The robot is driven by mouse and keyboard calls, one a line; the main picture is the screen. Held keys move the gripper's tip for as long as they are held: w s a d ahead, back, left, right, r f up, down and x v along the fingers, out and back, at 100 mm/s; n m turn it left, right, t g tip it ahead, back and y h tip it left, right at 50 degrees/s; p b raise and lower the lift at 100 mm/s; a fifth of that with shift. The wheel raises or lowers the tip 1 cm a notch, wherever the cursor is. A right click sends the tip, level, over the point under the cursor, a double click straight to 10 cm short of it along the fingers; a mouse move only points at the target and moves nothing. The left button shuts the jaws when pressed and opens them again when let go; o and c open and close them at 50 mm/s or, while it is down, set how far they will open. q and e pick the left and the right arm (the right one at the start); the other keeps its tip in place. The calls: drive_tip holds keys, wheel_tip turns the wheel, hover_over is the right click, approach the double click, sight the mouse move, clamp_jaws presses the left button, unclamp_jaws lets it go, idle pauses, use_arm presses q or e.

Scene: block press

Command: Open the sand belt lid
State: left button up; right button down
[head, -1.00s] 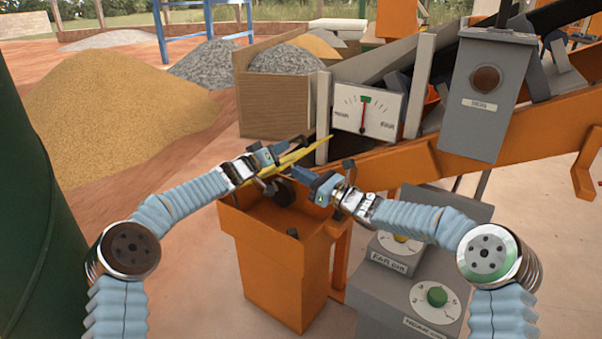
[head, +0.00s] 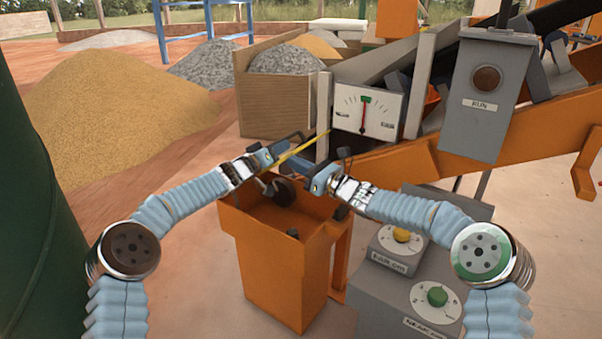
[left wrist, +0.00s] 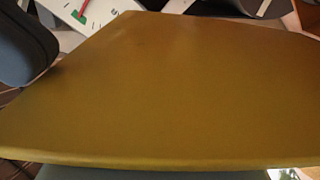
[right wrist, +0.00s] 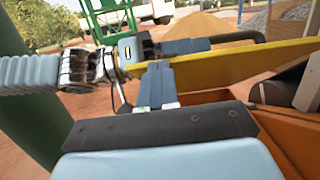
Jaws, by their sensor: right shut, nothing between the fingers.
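The yellow lid (head: 304,147) stands raised and tilted over the orange hopper (head: 270,255); in the head view I see it nearly edge-on. Its broad face fills most of the left wrist view (left wrist: 160,95). My left gripper (head: 268,154) is at a dark bar handle (head: 291,137) on the lid and looks closed on its end; in the right wrist view the handle (right wrist: 237,37) runs out from the fingertips. My right gripper (head: 296,160) is shut and empty, its fingertips (right wrist: 156,85) close by the lid's lower edge. I cannot tell whether they touch it.
A dark roller (head: 283,191) sits in the hopper mouth. A dial gauge (head: 367,110) and a grey box (head: 487,95) stand right of the lid. Grey control boxes with yellow (head: 402,236) and green (head: 437,297) knobs stand at front right. A green cylinder (head: 35,210) is at far left.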

use_arm(q)
drive_tip(key=shift+o, duration=0.7)
drive_tip(key=shift+s+d+f, duration=0.1)
drive_tip(key=shift+d+f, duration=0.05)
drive_tip(key=shift+d, duration=0.15)
drive_tip(key=shift+s+a, duration=0.1)
